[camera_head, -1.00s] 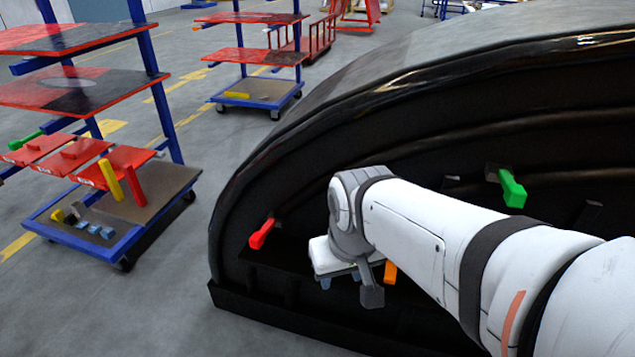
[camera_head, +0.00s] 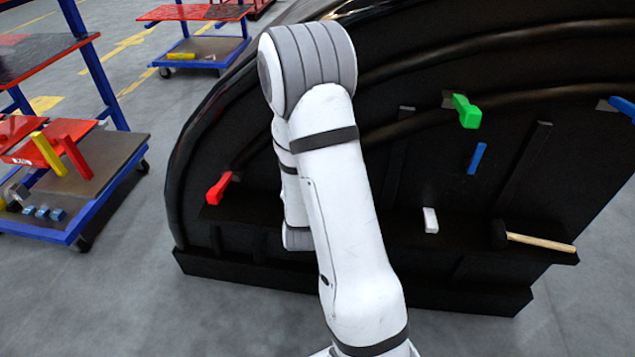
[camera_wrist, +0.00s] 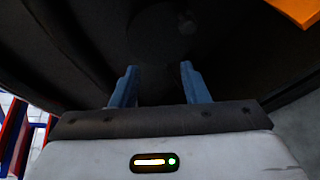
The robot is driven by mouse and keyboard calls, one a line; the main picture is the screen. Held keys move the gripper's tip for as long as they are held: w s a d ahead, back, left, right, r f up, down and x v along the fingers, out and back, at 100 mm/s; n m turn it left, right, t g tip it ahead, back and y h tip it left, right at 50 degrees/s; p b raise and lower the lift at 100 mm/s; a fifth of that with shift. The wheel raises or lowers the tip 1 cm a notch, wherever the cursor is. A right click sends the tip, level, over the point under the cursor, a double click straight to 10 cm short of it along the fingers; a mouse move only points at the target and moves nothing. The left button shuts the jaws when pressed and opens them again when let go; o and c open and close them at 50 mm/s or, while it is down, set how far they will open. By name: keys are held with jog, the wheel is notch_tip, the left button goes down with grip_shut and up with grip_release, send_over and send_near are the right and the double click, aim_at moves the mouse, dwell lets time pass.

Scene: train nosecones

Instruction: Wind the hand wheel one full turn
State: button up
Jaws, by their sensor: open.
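I cannot clearly make out a hand wheel in either view. A faint dark round shape (camera_wrist: 165,32) lies ahead of my fingers in the wrist view, too dark to identify. My gripper (camera_wrist: 158,82) is open, with two blue fingers apart and nothing visible between them. It faces the dark inside of the black nosecone (camera_head: 480,280). In the head view my arm hides the gripper. An orange piece (camera_wrist: 298,10) shows at the top right of the wrist view.
On the nosecone are a red handle (camera_head: 219,188), green handle (camera_head: 466,111), blue bar (camera_head: 477,158), white block (camera_head: 430,220) and a hammer (camera_head: 540,242) on the ledge. A blue-framed cart (camera_head: 75,228) stands left. Floor between cart and nosecone is clear.

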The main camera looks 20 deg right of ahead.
jog(key=s+d+f+n+t+h+b, duration=0.1)
jog(key=s+d+f+n+t+h, duration=0.25)
jog(key=n, duration=0.45)
jog(key=shift+g, duration=0.45)
jog(key=shift+a+b+x, duration=0.15)
jog(key=shift+b+x, duration=1.6)
jog(key=shift+x, duration=0.15)
jog(key=shift+a+b+x, duration=0.1)
jog(key=shift+b+x, duration=1.65)
jog(key=shift+x, duration=0.15)
jog(key=shift+w, duration=0.15)
jog(key=shift+c, duration=0.2)
grip_shut()
